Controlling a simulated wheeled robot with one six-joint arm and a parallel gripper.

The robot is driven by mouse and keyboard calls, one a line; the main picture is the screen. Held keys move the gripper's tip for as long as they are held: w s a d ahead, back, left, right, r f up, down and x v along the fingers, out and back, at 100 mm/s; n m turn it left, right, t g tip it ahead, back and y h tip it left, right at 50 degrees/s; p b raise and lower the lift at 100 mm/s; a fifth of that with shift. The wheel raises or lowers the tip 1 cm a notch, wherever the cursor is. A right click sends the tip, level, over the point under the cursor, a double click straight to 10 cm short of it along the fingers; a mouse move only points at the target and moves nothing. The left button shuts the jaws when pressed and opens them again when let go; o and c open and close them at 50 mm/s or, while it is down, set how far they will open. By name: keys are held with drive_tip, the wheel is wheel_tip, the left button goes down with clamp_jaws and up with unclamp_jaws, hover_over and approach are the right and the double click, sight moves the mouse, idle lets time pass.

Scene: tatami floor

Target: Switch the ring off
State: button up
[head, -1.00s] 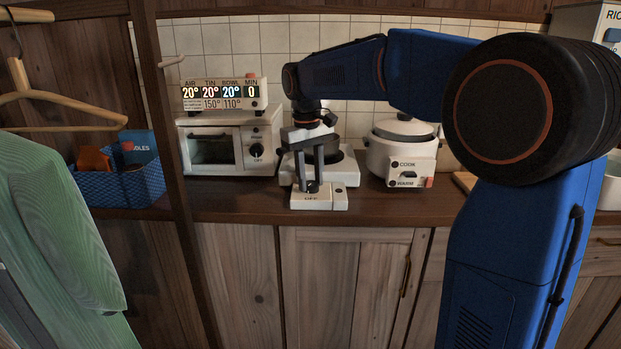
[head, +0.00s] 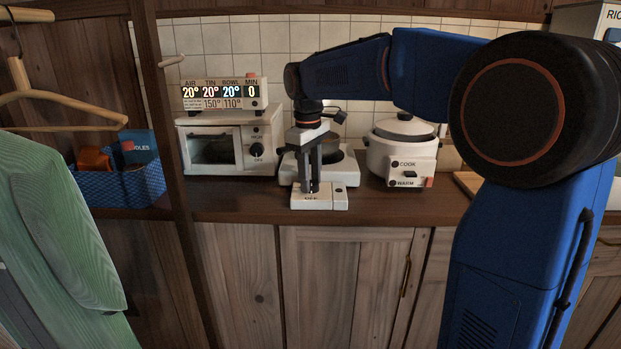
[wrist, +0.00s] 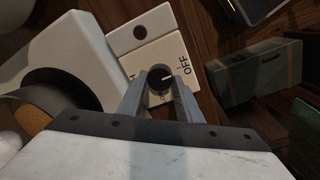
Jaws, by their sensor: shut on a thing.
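The ring is a white hot plate (head: 351,176) with a dark round plate on top, standing on the counter between the small oven and the rice cooker. Its white control box (head: 335,201) juts out toward me and bears an OFF label. My gripper (head: 311,187) points down over the box. In the wrist view the fingers are shut on the dark round knob (wrist: 159,79), one on each side. The knob's pale pointer line is turned toward the side with the OFF label (wrist: 186,65); I cannot tell if it lines up exactly. In the head view the fingers hide most of the knob.
A white oven (head: 231,146) with a display (head: 219,94) on top stands at the left. A rice cooker (head: 397,152) stands close at the right. A blue basket (head: 118,186), a wooden post (head: 166,150) and a green garment (head: 55,225) are at the far left.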

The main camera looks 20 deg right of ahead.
drive_tip(key=o, duration=1)
drive_tip(key=shift+o, duration=0.2)
wheel_tip(320, 180, up, 17)
drive_tip(key=shift+s+a+r, duration=0.2)
drive_tip(key=shift+s+a, duration=0.15)
drive_tip(key=shift+a, duration=0.05)
drive_tip(key=shift+s, duration=0.1)
